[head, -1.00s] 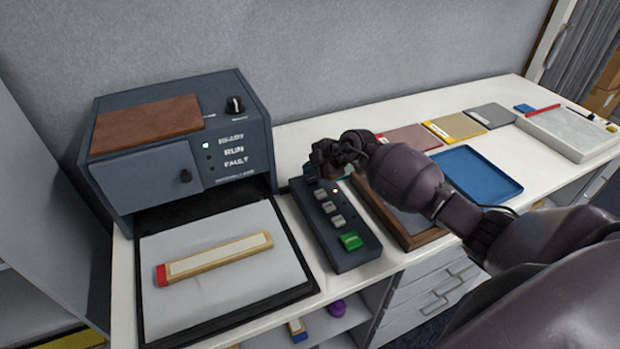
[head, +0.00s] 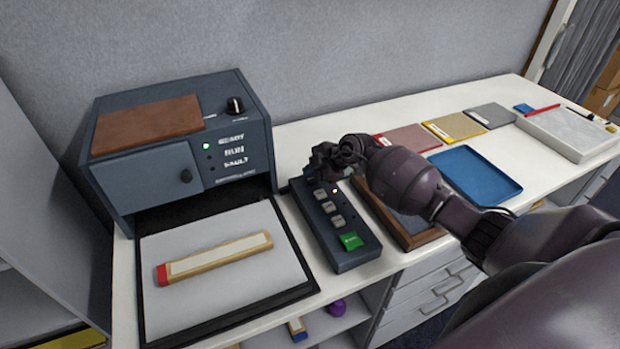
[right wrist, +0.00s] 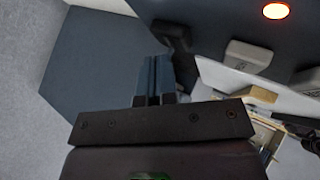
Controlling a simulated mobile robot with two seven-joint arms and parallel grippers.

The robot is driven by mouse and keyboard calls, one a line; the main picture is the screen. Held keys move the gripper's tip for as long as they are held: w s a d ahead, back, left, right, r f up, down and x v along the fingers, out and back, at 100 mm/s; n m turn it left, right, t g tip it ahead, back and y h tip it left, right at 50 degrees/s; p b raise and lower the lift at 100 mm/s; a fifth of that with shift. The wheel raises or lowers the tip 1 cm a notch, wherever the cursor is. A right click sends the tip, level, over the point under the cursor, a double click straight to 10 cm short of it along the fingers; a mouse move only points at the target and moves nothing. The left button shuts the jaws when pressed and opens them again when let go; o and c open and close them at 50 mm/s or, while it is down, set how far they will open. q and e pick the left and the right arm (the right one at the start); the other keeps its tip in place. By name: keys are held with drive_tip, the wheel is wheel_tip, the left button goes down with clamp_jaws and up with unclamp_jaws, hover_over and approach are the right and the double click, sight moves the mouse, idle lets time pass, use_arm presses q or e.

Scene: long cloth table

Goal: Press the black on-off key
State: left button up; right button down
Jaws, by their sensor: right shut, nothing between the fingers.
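The dark control box (head: 352,255) lies on the table with a green key (head: 350,240) at its near end and several grey keys (head: 330,207) behind it. My right gripper (head: 325,168) is over the box's far end and hides what is there in the head view. In the right wrist view its shut, empty fingers (right wrist: 153,72) point at the box. A black piece (right wrist: 172,36), which looks like the black on-off key, stands just beyond the fingertips; I cannot tell whether they touch. My left gripper is not in view.
A lit lamp (right wrist: 276,10) glows orange on the box. Left of it stands a grey-blue machine (head: 150,175) with a green light, and a tray (head: 225,310) holding a wooden bar (head: 215,258). A wood-framed board (head: 410,232) and a blue tray (head: 475,175) lie to the right.

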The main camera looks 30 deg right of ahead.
sight(311, 180)
drive_tip(key=shift+f, duration=0.4)
idle(0.4)
drive_tip(key=shift+r, duration=0.1)
drive_tip(key=shift+r+p, duration=0.75)
drive_tip(key=shift+p, duration=0.55)
drive_tip(key=shift+r+p, duration=0.55)
drive_tip(key=shift+r, duration=1.1)
wheel_tip(311, 180, up, 3)
drive_tip(key=shift+f, duration=0.15)
